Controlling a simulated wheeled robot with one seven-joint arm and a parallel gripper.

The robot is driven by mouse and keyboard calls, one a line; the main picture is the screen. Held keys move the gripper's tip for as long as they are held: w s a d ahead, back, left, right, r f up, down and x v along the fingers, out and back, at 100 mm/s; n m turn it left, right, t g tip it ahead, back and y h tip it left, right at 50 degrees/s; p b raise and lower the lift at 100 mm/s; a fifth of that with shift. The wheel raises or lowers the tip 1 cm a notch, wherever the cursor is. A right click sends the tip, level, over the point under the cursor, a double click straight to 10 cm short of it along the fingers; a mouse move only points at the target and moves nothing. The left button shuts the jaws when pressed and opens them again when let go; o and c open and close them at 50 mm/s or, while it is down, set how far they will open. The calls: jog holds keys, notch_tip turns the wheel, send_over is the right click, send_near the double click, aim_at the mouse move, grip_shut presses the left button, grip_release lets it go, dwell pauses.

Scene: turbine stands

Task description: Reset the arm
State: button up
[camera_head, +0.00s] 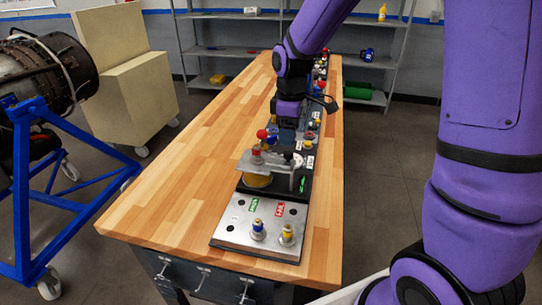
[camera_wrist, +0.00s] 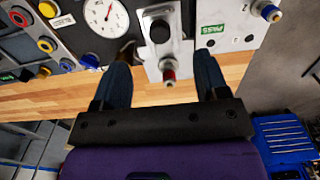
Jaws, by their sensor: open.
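My purple arm reaches over the wooden bench, with my gripper (camera_head: 289,128) pointing down at the test gear in the head view. In the wrist view my gripper (camera_wrist: 163,62) is open, its two dark blue fingers spread wide. A metal bracket (camera_wrist: 162,40) with a black knob and a red-tipped fitting (camera_wrist: 168,72) shows between the fingers. I cannot tell whether the fingers touch it. The bracket (camera_head: 262,161) also shows in the head view, with the red fitting (camera_head: 256,151) at its left end.
A metal plate (camera_head: 235,232) with green and red labels holds a blue-topped fitting (camera_head: 258,228) and a yellow-topped fitting (camera_head: 287,234). A gauge (camera_wrist: 105,17) sits beside the bracket. The bench's left side (camera_head: 190,165) is clear. A turbine on a blue stand (camera_head: 22,200) stands left.

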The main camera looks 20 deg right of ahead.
dwell(0.3)
jog(key=s+d+r+m+t, duration=0.2)
jog(key=s+r+m, duration=0.3)
jog(key=s+r, duration=0.6)
jog(key=s+d+r+m+t, duration=0.1)
jog(key=s+r+m, duration=0.2)
jog(key=s, duration=0.4)
jog(key=s+r+m+t, duration=0.2)
jog(key=s+r+m, duration=0.1)
jog(key=s, duration=0.4)
jog(key=shift+d+r, duration=0.35)
jog(key=shift+r, duration=0.1)
